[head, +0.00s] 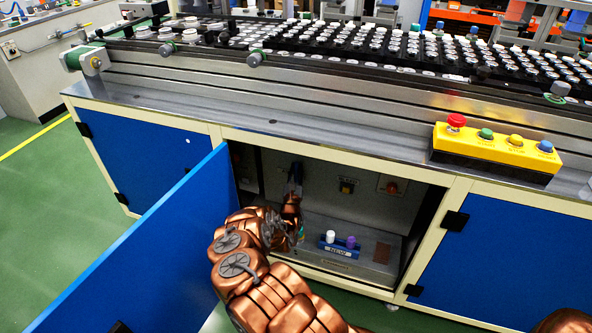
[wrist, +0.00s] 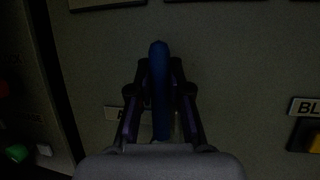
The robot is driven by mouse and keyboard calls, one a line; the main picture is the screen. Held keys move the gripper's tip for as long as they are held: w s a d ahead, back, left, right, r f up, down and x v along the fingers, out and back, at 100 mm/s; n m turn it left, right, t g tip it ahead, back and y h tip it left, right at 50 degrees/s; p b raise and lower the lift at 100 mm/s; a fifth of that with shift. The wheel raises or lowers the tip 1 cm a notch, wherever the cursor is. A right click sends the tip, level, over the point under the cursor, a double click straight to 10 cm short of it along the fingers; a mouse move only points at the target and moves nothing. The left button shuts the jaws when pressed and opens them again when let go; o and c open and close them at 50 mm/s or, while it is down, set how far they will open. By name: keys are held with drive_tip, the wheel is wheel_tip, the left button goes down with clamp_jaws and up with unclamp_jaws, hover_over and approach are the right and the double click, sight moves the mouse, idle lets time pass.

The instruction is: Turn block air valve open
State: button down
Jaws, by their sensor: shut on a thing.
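The blue handle of the block air valve (wrist: 159,90) stands upright against the grey back panel in the wrist view. My gripper (wrist: 160,95) has a finger on each side of the handle and is shut on it. In the head view my arm reaches through the open cabinet door, and my gripper (head: 294,180) is at the back wall of the cabinet, left of the middle. There the handle is small and dark, and partly hidden by my gripper. The label under the handle is mostly covered by my fingers in the wrist view.
The blue cabinet door (head: 150,255) stands open left of my arm. A small blue holder (head: 339,250) with a white and a purple piece sits on the cabinet floor. Yellow switch (head: 347,187) is right of the handle. A green knob (wrist: 17,153) shows on the left side wall.

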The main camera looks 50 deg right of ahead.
drive_tip(key=shift+w+a+f, duration=0.1)
drive_tip(key=c, duration=1.1)
unclamp_jaws()
drive_tip(key=v, duration=1.2)
